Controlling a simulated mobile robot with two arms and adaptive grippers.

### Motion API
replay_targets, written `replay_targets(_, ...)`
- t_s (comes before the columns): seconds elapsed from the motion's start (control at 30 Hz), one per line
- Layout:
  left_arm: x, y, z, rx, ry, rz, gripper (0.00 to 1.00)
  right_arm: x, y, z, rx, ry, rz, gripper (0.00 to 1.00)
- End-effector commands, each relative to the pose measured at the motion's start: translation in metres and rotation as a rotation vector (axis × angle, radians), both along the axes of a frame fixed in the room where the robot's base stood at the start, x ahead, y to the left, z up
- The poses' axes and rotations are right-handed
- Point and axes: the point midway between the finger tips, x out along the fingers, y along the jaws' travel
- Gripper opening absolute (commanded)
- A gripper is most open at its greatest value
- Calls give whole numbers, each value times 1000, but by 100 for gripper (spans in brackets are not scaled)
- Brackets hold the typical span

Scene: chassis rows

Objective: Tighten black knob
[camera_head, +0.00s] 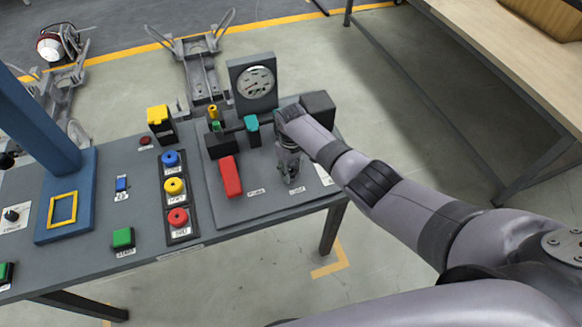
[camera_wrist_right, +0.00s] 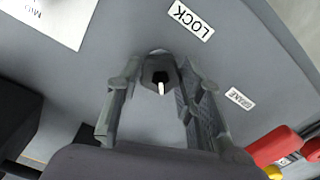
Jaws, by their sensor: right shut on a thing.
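The black knob (camera_wrist_right: 160,72), with a white pointer mark, shows in the right wrist view on the grey panel (camera_wrist_right: 150,20) beside a LOCK label (camera_wrist_right: 191,19). My right gripper (camera_wrist_right: 158,85) has its two fingers on either side of the knob and is shut on it. In the head view my right gripper (camera_head: 290,178) points down at the right part of the panel and hides the knob there. My left gripper is not in view.
Left of my right gripper are a red lever (camera_head: 230,176) and a teal part (camera_head: 251,124). A gauge (camera_head: 256,84) stands behind. Blue, yellow and red buttons (camera_head: 174,187) sit further left. A wooden table (camera_head: 500,45) stands to the right across open floor.

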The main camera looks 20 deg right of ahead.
Motion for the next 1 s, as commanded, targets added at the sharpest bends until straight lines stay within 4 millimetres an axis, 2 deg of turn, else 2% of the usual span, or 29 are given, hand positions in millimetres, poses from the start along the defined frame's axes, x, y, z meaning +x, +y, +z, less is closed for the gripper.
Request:
replay_targets(0.03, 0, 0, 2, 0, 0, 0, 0, 5, 0, 6, 1, -12, -18, 7)
replay_targets(0.7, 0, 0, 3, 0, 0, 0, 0, 6, -1, 6, 0, -16, -77, 6)
replay_targets(0.73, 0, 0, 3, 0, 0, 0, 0, 6, -1, 6, 0, -16, -76, 36)
replay_targets(1.0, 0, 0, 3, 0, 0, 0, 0, 3, -1, 3, 0, -9, -76, 54)
